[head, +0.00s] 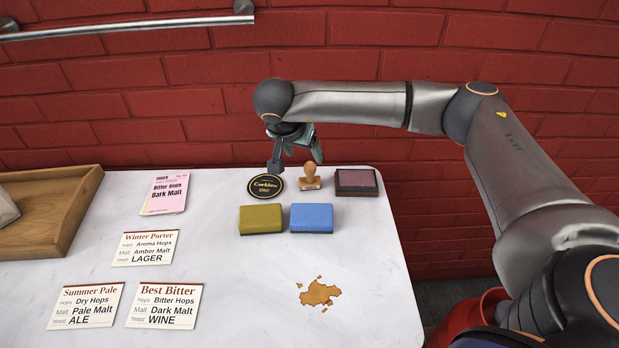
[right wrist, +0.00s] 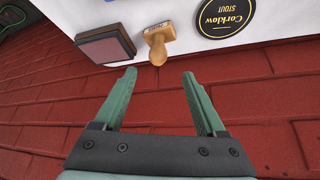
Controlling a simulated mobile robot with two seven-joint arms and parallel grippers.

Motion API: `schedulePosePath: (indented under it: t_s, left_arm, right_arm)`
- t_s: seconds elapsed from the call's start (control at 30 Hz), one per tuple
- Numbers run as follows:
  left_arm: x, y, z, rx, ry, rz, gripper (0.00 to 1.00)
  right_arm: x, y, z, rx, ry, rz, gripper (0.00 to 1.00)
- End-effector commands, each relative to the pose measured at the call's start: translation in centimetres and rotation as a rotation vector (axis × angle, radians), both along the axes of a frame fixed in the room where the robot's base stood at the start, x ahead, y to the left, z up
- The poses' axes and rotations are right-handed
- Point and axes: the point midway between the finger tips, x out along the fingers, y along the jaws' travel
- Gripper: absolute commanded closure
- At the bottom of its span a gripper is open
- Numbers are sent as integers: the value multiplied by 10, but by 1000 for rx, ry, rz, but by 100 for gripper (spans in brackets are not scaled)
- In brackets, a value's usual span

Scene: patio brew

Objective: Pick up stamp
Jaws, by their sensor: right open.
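The stamp (head: 309,178) has a wooden knob handle and a light wooden base. It stands upright on the white table, between the round black coaster and the ink pad. In the right wrist view the stamp (right wrist: 158,45) lies ahead of the fingers, with its knob toward the gap between them. My right gripper (head: 297,158) is above the table's back edge, close to the stamp and coaster. In the right wrist view its two green fingers (right wrist: 158,82) are spread apart with nothing between them. My left gripper is not in view.
An ink pad (head: 357,181) is right of the stamp, a black coaster (head: 266,187) left. Green (head: 261,219) and blue (head: 312,218) sponges lie in front. Recipe cards and a wooden tray (head: 62,215) are left. A brick wall (head: 150,85) stands behind; a brown stain (head: 319,293) marks the front.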

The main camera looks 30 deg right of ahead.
Motion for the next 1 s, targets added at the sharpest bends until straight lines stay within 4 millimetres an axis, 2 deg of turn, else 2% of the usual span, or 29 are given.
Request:
schedulePosePath:
  t_s: [0.1, 0.37, 0.6, 0.73, 0.93, 1.0]
  left_arm:
    - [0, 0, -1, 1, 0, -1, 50]
    - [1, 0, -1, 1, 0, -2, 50]
    - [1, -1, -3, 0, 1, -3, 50]
    - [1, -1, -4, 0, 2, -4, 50]
    - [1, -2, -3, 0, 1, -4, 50]
    - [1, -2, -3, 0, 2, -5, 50]
  right_arm:
    - [5, -8, -19, 0, 3, -2, 27]
    - [9, -15, -38, 2, 2, 0, 27]
    - [14, -28, -71, 4, 1, 0, 27]
    - [17, -31, -79, 4, 1, 1, 27]
    - [17, -31, -79, 5, 0, 1, 27]
    - [17, -31, -79, 5, 0, 1, 32]
